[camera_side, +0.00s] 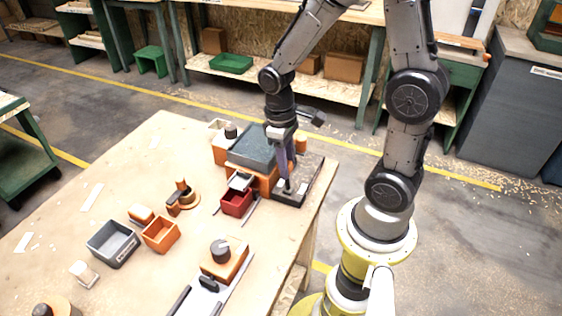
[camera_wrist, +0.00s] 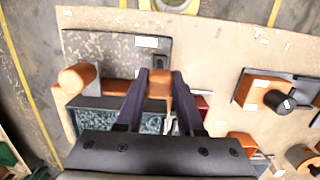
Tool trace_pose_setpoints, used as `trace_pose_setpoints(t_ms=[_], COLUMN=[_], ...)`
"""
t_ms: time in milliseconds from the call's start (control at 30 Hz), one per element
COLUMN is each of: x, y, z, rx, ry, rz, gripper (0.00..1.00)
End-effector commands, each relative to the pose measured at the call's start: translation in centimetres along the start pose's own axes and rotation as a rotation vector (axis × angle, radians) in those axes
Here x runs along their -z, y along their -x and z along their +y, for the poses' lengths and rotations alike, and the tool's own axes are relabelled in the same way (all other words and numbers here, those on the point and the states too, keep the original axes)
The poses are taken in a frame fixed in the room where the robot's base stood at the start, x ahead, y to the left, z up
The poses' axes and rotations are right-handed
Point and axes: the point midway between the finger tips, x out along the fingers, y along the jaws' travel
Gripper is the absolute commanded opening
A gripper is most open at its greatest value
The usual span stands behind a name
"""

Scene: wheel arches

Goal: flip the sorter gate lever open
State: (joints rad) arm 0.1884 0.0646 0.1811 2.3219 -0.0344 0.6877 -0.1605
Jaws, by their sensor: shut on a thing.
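My gripper (camera_side: 286,178) points down at the dark base plate (camera_side: 314,177) near the table's right edge. In the wrist view my gripper (camera_wrist: 160,76) has its two dark purple fingers closed on an orange-brown block-like handle (camera_wrist: 160,86), which appears to be the gate lever's grip. The fingers cover its sides, and its lower end and pivot are hidden. The base plate (camera_wrist: 105,55) lies flat beyond the fingertips and carries a white label. I cannot tell the lever's exact angle.
An orange cylinder (camera_wrist: 78,77) stands left of the fingers in the wrist view. A grey-topped tray (camera_side: 250,147) and a red bin (camera_side: 237,203) sit close beside my gripper. An orange block with a dark knob (camera_side: 224,258) stands nearer the front. The table's left part has bare room.

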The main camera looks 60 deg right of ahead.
Motion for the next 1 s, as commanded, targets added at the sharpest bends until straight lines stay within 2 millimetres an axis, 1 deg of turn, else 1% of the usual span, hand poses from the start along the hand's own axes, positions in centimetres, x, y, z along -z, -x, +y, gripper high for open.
trace_pose_setpoints(t_ms=[100,400,700,1000], x=[-0.9,-2.4,-3.3,-3.8], y=[0.1,-0.3,-0.8,-1.0], z=[0.0,0.1,0.1,0.1], rx=[-0.001,-0.002,-0.003,-0.003], ry=[-0.004,-0.004,-0.005,-0.004], rz=[0.104,0.279,0.398,0.477], gripper=[0.00,0.00,0.00,0.00])
